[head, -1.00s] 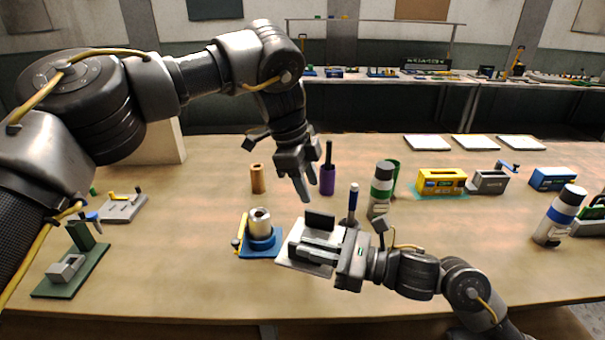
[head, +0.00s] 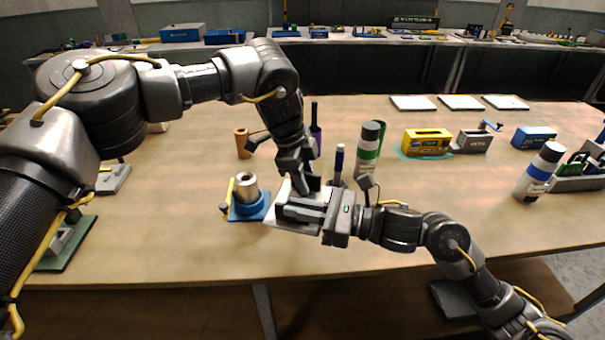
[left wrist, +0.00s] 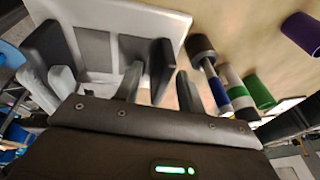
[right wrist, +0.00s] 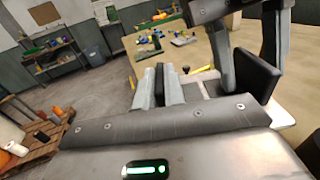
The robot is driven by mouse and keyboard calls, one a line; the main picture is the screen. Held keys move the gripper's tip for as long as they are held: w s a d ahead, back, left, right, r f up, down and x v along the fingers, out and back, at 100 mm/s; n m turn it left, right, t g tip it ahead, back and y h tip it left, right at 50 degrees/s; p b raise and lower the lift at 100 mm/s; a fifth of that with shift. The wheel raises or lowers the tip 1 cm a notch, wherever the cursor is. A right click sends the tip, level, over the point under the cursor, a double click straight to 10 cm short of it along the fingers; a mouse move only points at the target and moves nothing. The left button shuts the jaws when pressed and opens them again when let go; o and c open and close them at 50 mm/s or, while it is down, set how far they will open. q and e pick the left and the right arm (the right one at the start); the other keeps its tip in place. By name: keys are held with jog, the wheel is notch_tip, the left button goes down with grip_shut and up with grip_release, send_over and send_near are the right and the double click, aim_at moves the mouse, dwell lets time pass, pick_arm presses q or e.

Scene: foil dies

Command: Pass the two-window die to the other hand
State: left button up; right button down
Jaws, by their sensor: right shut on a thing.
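The two-window die shows in the left wrist view as a white plate (left wrist: 125,14) with two grey rectangular panels and a dark upright block at each end. In the head view my right gripper (head: 305,208) is shut on its near dark block (left wrist: 47,48). My left gripper (head: 300,182) points down over the die's far block (left wrist: 160,58). Its fingers look open, one on each side of that block, with no clear grip. In the right wrist view (right wrist: 257,80) the far block stands beside my left fingers. I cannot tell whether the plate touches the table.
A blue stand with a metal cylinder (head: 247,186) is left of the die. A brown cup (head: 242,143) is behind.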

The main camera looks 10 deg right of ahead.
pick_arm(q)
grip_shut()
pick_arm(e)
jog(key=c, duration=1.4)
grip_release()
